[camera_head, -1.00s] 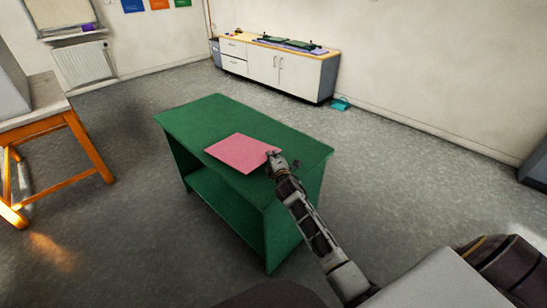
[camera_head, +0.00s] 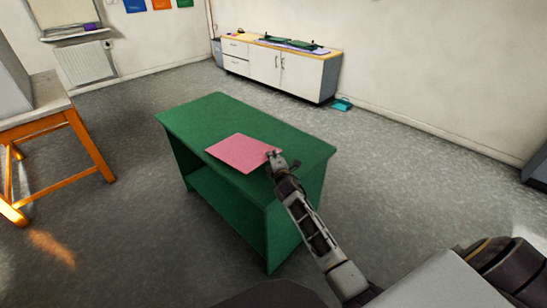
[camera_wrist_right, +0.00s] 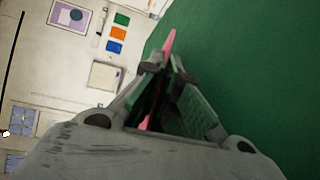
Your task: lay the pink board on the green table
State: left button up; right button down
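The pink board (camera_head: 240,152) is a flat square sheet over the top of the green table (camera_head: 218,114), close to level with it. Whether its whole underside touches the tabletop, I cannot tell. My right gripper (camera_head: 273,158) is at the board's right corner, above the table's right part. In the right wrist view the board (camera_wrist_right: 169,46) shows nearly edge-on, its edge between the two fingers of my right gripper (camera_wrist_right: 165,68), which look closed on it. The green tabletop (camera_wrist_right: 260,60) fills the right of that view. My left gripper is not in view.
A white cabinet (camera_head: 290,75) with dark green items on top stands against the back wall. An orange-legged table (camera_head: 90,145) stands at the left. The green table has a lower shelf (camera_head: 222,198). The floor around it is clear.

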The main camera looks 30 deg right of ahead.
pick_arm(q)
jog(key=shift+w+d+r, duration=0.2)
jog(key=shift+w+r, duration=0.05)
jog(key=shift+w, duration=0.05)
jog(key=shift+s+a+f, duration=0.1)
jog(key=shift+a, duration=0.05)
pick_arm(e)
jog(key=c, duration=1.6)
grip_release()
jog(key=o, duration=0.8)
pick_arm(q)
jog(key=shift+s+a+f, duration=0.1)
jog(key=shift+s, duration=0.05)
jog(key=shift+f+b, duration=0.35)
jog(key=shift+b, duration=0.1)
pick_arm(e)
jog(key=shift+f, duration=0.65)
pick_arm(q)
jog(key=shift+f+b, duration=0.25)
jog(key=shift+b, duration=0.05)
pick_arm(e)
jog(key=shift+f, duration=0.4)
